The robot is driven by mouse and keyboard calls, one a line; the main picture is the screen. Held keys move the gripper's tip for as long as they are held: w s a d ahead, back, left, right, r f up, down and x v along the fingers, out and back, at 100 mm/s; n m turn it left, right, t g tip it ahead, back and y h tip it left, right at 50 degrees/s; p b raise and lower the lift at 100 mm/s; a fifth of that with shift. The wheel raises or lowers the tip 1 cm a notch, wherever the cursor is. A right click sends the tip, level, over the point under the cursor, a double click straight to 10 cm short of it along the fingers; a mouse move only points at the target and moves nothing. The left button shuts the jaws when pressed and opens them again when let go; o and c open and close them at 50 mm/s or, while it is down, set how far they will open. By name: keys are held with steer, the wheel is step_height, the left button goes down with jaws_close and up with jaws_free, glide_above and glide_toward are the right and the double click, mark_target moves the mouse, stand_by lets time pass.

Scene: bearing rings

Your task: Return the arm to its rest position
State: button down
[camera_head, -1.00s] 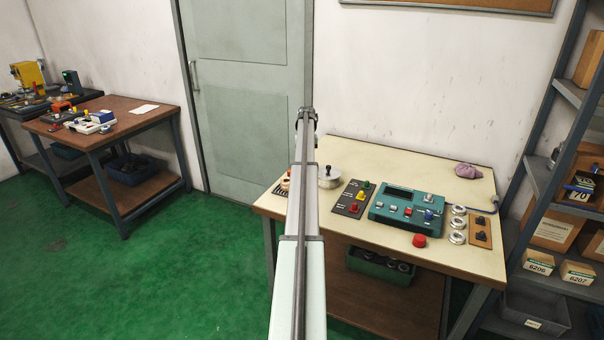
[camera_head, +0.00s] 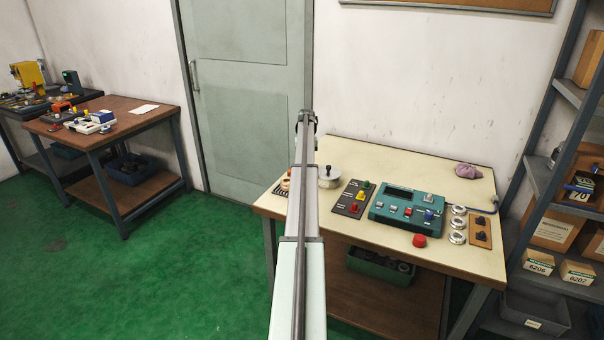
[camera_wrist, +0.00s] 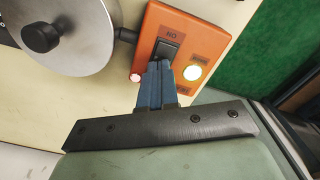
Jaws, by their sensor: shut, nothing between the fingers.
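My gripper (camera_wrist: 157,82) shows in the wrist view with its blue-grey fingers closed together and nothing between them. Its tips overlap the lower end of a black rocker switch (camera_wrist: 168,49) on an orange box (camera_wrist: 187,24); I cannot tell whether they touch it. A bright round light (camera_wrist: 193,72) glows on the box, and a small reddish light (camera_wrist: 135,77) sits at its edge. In the head view, my own arm stretches forward over the cream bench (camera_head: 458,258) and hides the gripper and the orange box.
A grey disc with a black knob (camera_wrist: 84,36) lies beside the orange box. A teal control panel (camera_head: 405,207), a red button (camera_head: 419,241) and several metal rings (camera_head: 458,223) are on the bench. A shelf (camera_head: 540,175) stands right; green floor (camera_head: 190,270) is open left.

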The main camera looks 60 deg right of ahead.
steer(key=shift+f, duration=0.3)
stand_by(0.4)
steer(key=shift+r, duration=0.1)
steer(key=shift+r, duration=3.5)
